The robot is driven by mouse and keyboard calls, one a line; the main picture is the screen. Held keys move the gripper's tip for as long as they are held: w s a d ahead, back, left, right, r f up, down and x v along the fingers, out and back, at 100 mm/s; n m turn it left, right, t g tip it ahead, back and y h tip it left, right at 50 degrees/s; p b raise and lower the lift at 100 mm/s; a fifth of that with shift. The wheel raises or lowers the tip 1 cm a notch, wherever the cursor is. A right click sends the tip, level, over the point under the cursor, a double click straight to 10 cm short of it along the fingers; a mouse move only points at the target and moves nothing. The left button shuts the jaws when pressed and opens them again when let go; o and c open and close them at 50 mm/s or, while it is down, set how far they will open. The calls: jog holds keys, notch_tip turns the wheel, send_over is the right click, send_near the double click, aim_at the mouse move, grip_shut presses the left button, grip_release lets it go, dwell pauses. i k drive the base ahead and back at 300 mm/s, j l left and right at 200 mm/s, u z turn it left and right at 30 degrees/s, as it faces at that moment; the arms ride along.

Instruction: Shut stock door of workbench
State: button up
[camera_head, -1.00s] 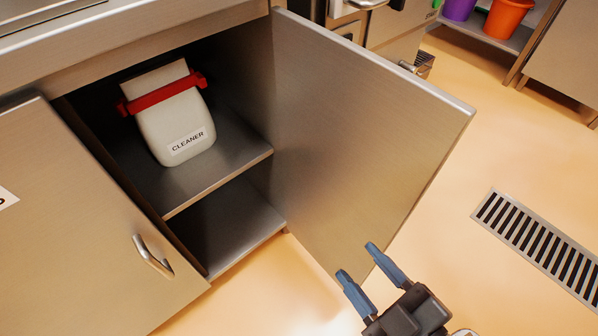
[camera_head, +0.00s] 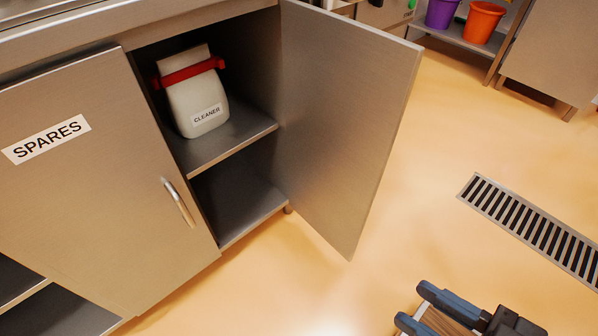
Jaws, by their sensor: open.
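A metal workbench door (camera_head: 345,120) stands wide open on the right side of an open compartment. I see its plain inner face; its outer face and any label there are hidden. The compartment holds a white container marked CLEANER (camera_head: 200,100) with a red clip, on a metal shelf (camera_head: 235,140). My gripper (camera_head: 413,304) is at the bottom right, open, right of and nearer to me than the door's lower corner, apart from it in the picture. A brown striped thing shows between and below its fingers; I cannot tell what it is.
A shut door marked SPARES (camera_head: 75,190) with a bar handle (camera_head: 179,203) is left of the opening. A floor drain grate (camera_head: 530,228) lies at the right. Purple (camera_head: 441,12) and orange (camera_head: 482,22) buckets stand on a far rack. The floor right of the open door is clear.

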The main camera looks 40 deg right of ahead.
aim_at(349, 83)
jog(key=k+l+u, duration=0.1)
jog(key=l+u, duration=0.15)
jog(key=l, duration=0.2)
jog(key=k+l+u, duration=0.1)
jog(key=l+u, duration=0.2)
jog(key=k+l+u, duration=0.25)
jog(key=l, duration=0.25)
jog(key=k+l, duration=0.15)
jog(key=l, duration=0.2)
jog(key=k+l, duration=0.15)
jog(key=l, duration=0.2)
jog(key=k+l+u, duration=0.1)
jog(key=l, duration=0.25)
jog(key=k+l, duration=0.2)
jog(key=l, duration=0.15)
jog(key=k+l, duration=0.15)
jog(key=l, duration=0.2)
